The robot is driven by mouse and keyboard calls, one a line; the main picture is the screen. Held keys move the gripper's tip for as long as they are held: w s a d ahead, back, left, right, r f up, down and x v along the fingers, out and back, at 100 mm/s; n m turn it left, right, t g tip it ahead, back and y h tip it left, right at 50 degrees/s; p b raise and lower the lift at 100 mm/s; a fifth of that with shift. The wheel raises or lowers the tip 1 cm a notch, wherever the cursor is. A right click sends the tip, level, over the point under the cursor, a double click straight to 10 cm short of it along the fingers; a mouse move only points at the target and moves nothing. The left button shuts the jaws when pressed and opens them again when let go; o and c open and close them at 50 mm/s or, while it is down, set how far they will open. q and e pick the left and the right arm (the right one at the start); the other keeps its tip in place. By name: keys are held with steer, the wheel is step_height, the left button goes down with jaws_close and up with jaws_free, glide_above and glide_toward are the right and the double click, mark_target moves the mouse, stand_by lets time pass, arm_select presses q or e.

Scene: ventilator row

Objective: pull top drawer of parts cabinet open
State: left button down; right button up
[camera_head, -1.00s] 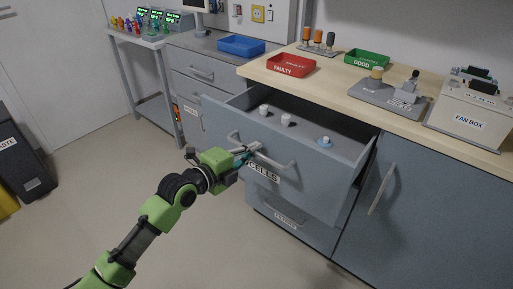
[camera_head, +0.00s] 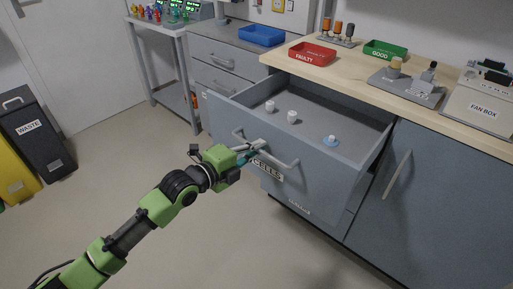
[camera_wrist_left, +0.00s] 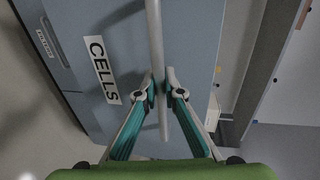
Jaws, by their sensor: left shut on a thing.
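The top drawer (camera_head: 340,172) of the grey parts cabinet (camera_head: 385,225) stands well out from under the wooden worktop. Its front bears a CELLS label, which also shows in the left wrist view (camera_wrist_left: 102,70). My left gripper (camera_head: 257,147) is shut on the drawer's bar handle (camera_head: 285,162). In the left wrist view, the fingertips (camera_wrist_left: 160,88) press on both sides of the handle bar (camera_wrist_left: 154,35). Two white round parts (camera_head: 270,106) (camera_head: 292,117) and one blue-and-white part (camera_head: 331,140) stand inside the drawer. My right gripper is out of view.
On the worktop (camera_head: 340,68) are a red FAULTY tray (camera_head: 312,55), a green GOOD tray (camera_head: 385,48) and a fan box (camera_head: 482,112). A cabinet door handle (camera_head: 397,175) juts out at right. A WASTE bin (camera_head: 35,130) stands far left. The floor between is clear.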

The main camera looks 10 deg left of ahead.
arm_select(q)
steer(key=c, duration=2.1)
jaws_free()
steer(key=shift+c, duration=0.2)
steer(key=v, duration=1.2)
steer(key=shift+f, duration=0.15)
